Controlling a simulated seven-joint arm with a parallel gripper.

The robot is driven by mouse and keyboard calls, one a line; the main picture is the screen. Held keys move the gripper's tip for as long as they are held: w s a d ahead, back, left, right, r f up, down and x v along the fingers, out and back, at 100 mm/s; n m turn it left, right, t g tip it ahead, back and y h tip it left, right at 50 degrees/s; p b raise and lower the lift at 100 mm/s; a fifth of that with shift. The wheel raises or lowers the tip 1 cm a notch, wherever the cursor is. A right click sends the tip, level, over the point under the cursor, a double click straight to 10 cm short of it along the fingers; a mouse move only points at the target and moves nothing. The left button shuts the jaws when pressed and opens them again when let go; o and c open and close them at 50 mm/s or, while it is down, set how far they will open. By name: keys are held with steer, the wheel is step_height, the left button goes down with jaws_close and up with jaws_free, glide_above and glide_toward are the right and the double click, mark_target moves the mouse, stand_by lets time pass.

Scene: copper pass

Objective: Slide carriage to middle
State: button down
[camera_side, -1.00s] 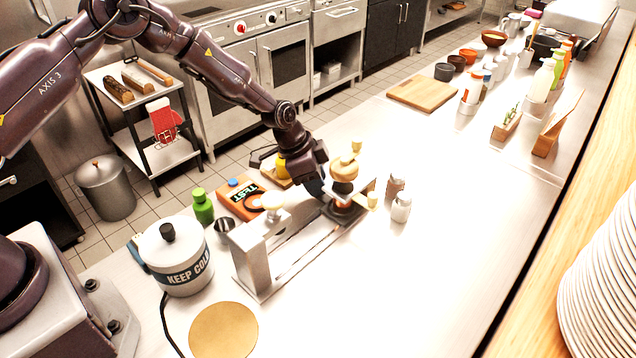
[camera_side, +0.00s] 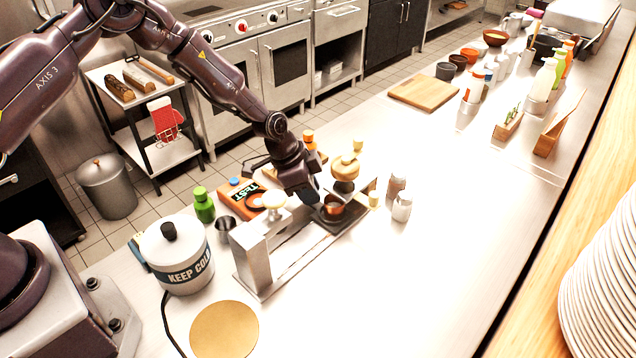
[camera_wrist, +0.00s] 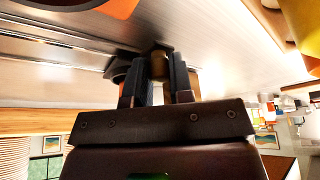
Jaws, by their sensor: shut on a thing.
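A metal slide fixture stands on the counter, with a tall end block (camera_side: 251,258) at its near left and rails (camera_side: 292,262) running up to the right. The carriage, a dark plate (camera_side: 350,218) with a copper cup (camera_side: 333,208) on it, sits toward the far right part of the rails. My gripper (camera_side: 318,200) is at the carriage's left side. In the wrist view my gripper (camera_wrist: 158,78) is shut on a brass post (camera_wrist: 158,64) between its fingers. The post is hidden by my gripper in the side view.
A round tan disc (camera_side: 223,328) lies in front.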

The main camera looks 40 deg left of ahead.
steer(key=s, duration=0.5)
steer(key=shift+s, duration=0.3)
steer(key=c, duration=1.3)
jaws_free()
steer(key=v, duration=1.3)
